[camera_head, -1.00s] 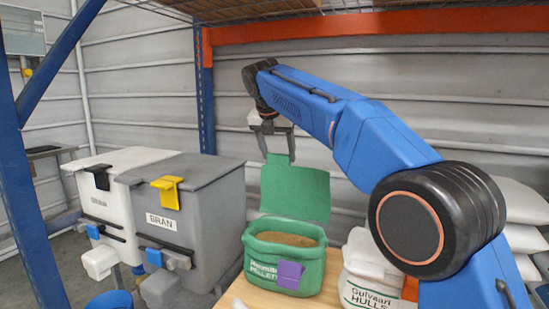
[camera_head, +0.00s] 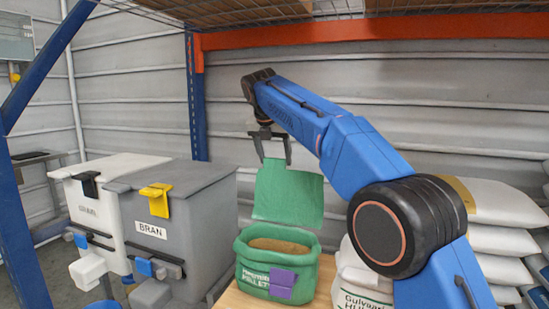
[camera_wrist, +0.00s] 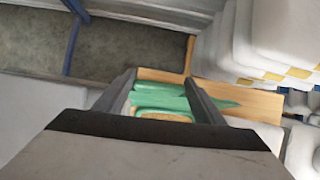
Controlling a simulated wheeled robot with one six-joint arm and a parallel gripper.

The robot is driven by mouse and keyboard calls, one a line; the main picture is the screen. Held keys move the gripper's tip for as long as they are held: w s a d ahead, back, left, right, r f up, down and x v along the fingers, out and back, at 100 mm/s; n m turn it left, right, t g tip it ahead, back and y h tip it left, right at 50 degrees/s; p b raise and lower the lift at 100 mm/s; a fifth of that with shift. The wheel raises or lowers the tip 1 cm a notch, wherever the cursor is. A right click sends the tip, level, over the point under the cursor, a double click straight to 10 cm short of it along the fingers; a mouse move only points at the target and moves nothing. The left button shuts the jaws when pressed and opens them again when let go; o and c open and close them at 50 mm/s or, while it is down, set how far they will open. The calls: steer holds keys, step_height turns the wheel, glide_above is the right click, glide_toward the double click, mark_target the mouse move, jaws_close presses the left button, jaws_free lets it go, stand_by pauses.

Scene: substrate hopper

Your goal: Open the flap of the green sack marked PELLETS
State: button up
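The green sack (camera_head: 277,282) marked PELLETS stands on a wooden surface, its mouth open with brown contents (camera_head: 278,245) showing. Its green flap (camera_head: 289,196) stands up behind the mouth. A purple tab (camera_head: 282,283) is on the sack's front. My gripper (camera_head: 272,160) is at the flap's top edge, with its two fingers spread apart. I cannot tell whether they touch the flap. In the wrist view, my gripper (camera_wrist: 160,88) shows a clear gap between its fingers, with the green sack (camera_wrist: 163,108) beyond, partly hidden.
A white sack marked HULLS (camera_head: 362,290) stands to the right of the green sack. A grey bin marked BRAN (camera_head: 190,230) and a white bin (camera_head: 92,205) stand at the left. White sacks (camera_head: 510,240) are stacked at the right. An orange shelf beam (camera_head: 370,28) crosses above my arm.

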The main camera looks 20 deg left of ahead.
steer(key=o, duration=0.3)
steer(key=shift+v, duration=3.7)
steer(key=shift+s, duration=0.1)
